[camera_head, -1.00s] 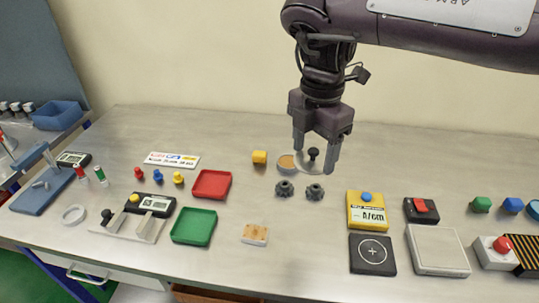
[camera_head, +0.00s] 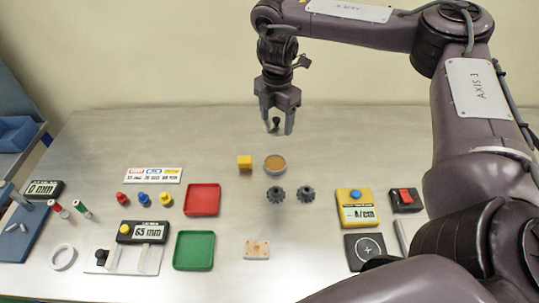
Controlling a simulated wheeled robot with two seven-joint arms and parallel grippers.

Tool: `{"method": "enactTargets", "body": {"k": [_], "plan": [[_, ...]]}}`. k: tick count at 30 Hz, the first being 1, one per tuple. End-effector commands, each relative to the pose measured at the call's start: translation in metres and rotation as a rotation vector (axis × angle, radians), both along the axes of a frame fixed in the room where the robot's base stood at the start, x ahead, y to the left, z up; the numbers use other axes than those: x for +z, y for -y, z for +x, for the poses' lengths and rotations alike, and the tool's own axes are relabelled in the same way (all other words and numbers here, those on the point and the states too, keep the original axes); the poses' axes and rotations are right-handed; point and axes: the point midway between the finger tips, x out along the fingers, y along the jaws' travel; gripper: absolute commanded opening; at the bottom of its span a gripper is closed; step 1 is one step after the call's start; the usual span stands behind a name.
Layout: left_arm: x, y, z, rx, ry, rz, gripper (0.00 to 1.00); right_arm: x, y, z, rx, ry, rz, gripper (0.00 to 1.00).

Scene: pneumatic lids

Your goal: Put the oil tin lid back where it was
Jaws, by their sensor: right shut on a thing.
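The oil tin (camera_head: 275,164) is a low round grey tin, open, with amber-brown contents showing. My right gripper (camera_head: 277,127) points down and is shut on the oil tin lid (camera_head: 275,124), a pale disc with a black knob. The lid is mostly hidden between the fingers. In the picture, the gripper and lid appear above the tin and apart from it. The exact height and depth offset are hard to tell. My left gripper is not in view.
Red (camera_head: 203,199) and green (camera_head: 194,251) trays are to the left. A yellow device (camera_head: 355,212) is to the right, near my arm. The table behind the tin is clear.

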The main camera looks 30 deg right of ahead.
Motion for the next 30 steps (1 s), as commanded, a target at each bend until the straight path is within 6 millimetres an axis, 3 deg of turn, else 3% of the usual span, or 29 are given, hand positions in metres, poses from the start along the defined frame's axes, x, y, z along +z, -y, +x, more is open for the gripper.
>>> {"method": "enactTargets", "body": {"k": [1,9,17,22,30], "plan": [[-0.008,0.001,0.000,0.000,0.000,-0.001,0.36,-0.021,0.000,-0.001,-0.001,-0.007,0.002,0.43],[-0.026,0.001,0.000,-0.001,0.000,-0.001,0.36,-0.086,0.000,-0.001,-0.002,-0.004,0.002,0.43],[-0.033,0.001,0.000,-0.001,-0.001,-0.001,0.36,-0.109,0.000,0.000,0.000,0.000,0.001,0.43],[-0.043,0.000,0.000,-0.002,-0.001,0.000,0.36,-0.135,-0.001,0.000,-0.001,-0.002,0.001,0.43],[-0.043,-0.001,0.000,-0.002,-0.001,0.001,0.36,-0.139,-0.001,0.001,0.000,0.001,0.001,0.43]]}}
